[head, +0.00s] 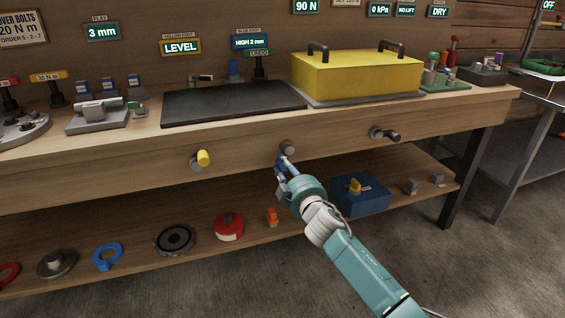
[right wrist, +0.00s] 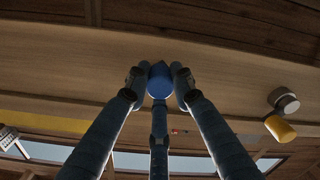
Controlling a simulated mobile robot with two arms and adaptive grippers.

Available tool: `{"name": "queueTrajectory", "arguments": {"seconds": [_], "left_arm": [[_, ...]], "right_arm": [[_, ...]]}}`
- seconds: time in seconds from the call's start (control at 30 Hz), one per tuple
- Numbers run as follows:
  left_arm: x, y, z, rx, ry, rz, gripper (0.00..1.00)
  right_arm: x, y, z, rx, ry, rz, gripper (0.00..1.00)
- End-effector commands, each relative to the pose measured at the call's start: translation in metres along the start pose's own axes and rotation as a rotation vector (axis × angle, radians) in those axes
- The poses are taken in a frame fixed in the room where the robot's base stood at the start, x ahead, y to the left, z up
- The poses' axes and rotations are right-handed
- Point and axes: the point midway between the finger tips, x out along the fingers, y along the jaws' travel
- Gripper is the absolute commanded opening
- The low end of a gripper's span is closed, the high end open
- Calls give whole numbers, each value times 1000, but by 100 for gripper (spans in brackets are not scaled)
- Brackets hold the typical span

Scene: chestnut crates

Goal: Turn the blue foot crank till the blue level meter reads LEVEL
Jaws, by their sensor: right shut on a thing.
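The blue level meter (head: 250,41) stands at the back of the bench and reads HIGH 2 mm. The blue foot crank's grey hub (head: 287,146) sits on the bench's front edge, in the middle. Its blue handle (right wrist: 160,80) shows between my fingers in the right wrist view. My right gripper (head: 283,164) is shut on this handle, just below the hub; it also shows in the right wrist view (right wrist: 160,82). The fingers hide part of the crank in the head view. My left gripper is in neither view.
A yellow crank (head: 203,158) is to the left and a dark crank (head: 385,134) to the right on the same front edge. The yellow meter (head: 180,47) reads LEVEL. A black plate (head: 230,103) and a yellow cover (head: 355,77) are on top. A blue box (head: 360,197) sits on the lower shelf.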

Motion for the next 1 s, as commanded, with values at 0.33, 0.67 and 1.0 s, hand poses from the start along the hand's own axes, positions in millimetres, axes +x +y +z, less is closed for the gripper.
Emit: {"name": "queueTrajectory", "arguments": {"seconds": [0.33, 0.67, 1.0], "left_arm": [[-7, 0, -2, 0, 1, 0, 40], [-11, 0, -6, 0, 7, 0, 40], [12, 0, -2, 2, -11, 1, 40]], "right_arm": [[0, 3, 13, -329, -9, -2, 0], [-1, 10, 23, -645, -15, -1, 0], [-1, 20, 31, -959, -23, -1, 0]]}}
